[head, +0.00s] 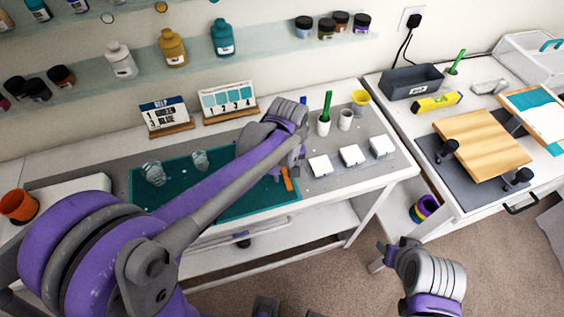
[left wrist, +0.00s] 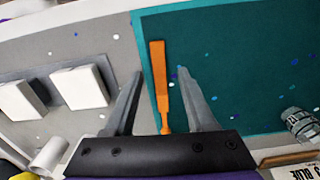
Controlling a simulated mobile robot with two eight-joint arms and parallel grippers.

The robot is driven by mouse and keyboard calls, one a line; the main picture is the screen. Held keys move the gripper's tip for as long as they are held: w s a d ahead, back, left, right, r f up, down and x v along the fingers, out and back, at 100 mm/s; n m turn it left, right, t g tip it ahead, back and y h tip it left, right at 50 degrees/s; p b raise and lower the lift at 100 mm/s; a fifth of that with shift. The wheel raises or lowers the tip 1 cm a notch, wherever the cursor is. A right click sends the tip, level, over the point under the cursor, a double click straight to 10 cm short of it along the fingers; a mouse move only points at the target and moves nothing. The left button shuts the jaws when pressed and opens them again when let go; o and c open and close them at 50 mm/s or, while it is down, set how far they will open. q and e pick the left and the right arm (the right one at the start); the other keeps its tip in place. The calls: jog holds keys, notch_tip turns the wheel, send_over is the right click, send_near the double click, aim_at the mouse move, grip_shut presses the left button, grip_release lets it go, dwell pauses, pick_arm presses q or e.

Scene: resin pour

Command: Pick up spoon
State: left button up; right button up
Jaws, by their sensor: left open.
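An orange spoon (head: 288,179), flat and stick-like, lies along the right edge of the teal mat (head: 232,205). It also shows in the left wrist view (left wrist: 160,80), where its wide end points away from my gripper and its thin end runs to the gripper body. My left gripper (left wrist: 160,72) is open, with one finger on each side of the spoon and a gap on both sides. In the head view its fingers are largely hidden behind my arm.
Several white blocks (head: 351,156) sit right of the mat. Two clear cups (head: 153,173) stand on the mat. A white cup (head: 323,126) with a green stick and a yellow cup (head: 360,101) are behind the blocks. Two signs (head: 166,116) stand at the back.

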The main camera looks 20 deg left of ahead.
pick_arm(q)
jog(key=shift+f, duration=0.15)
dwell(0.3)
grip_shut()
